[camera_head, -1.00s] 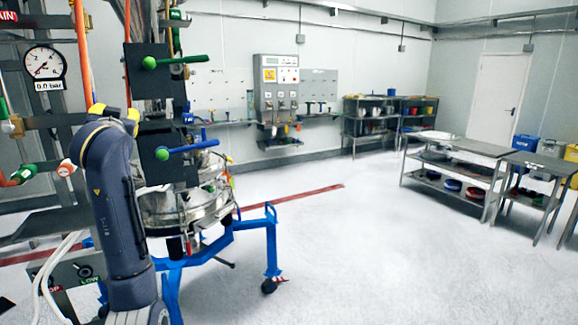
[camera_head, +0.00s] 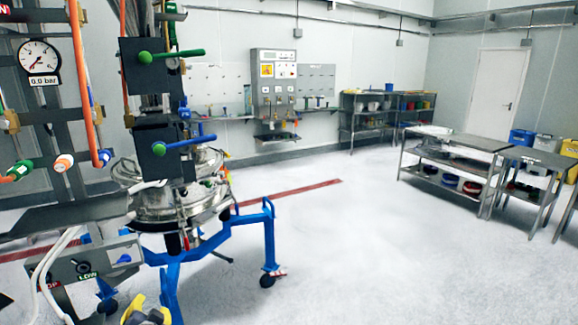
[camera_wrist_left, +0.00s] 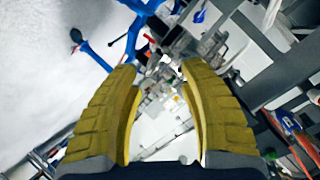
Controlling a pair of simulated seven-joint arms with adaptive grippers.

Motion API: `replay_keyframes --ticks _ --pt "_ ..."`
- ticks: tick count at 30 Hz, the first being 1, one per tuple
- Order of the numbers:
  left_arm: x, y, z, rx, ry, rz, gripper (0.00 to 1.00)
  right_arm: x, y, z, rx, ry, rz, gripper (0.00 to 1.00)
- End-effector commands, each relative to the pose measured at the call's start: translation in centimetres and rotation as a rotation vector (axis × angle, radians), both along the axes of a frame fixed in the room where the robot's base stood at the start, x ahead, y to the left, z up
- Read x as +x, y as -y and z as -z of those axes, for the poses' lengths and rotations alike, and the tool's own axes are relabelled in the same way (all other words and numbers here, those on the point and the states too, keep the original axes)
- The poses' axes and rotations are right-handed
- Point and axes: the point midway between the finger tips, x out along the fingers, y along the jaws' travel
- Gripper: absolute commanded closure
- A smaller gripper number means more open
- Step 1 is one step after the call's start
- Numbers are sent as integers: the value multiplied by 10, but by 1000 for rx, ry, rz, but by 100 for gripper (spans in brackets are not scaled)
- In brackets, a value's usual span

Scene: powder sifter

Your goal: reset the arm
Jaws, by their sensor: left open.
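My left gripper (camera_head: 146,311) shows as a bit of yellow at the bottom edge of the head view, below the sifter's blue frame. In the left wrist view its two yellow fingers (camera_wrist_left: 160,76) stand apart with nothing held between them. The steel powder sifter (camera_head: 178,205) stands on a blue wheeled frame (camera_head: 243,222) at the left of the head view. In the wrist view the blue frame (camera_wrist_left: 131,40) lies beyond the fingertips. My right gripper is in neither view.
Beside the sifter are a pressure gauge (camera_head: 40,58), valves and hoses. A grey control box (camera_head: 88,270) sits low at the left. A control panel (camera_head: 274,85) is on the back wall. Steel tables (camera_head: 450,150) stand at the right. The white floor in the middle is clear.

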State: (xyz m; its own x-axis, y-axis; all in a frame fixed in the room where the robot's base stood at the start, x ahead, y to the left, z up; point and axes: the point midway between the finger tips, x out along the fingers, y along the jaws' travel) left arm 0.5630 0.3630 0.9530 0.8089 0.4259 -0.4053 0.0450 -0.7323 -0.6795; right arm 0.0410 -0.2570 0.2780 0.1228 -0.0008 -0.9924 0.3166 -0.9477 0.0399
Motion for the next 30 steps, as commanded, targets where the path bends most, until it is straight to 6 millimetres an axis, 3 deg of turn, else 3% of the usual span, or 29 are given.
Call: replay_keyframes --ticks 1,6,12,18,30 --pt "-21 4 21 7 -43 9 58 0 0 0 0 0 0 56" --pt "-85 17 73 30 -169 37 58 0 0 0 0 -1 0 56" --pt "-161 31 118 45 -303 72 58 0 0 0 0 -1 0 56" --pt "-210 39 138 52 -387 93 58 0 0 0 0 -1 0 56" --pt "-279 49 157 57 -500 123 58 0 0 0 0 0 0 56"
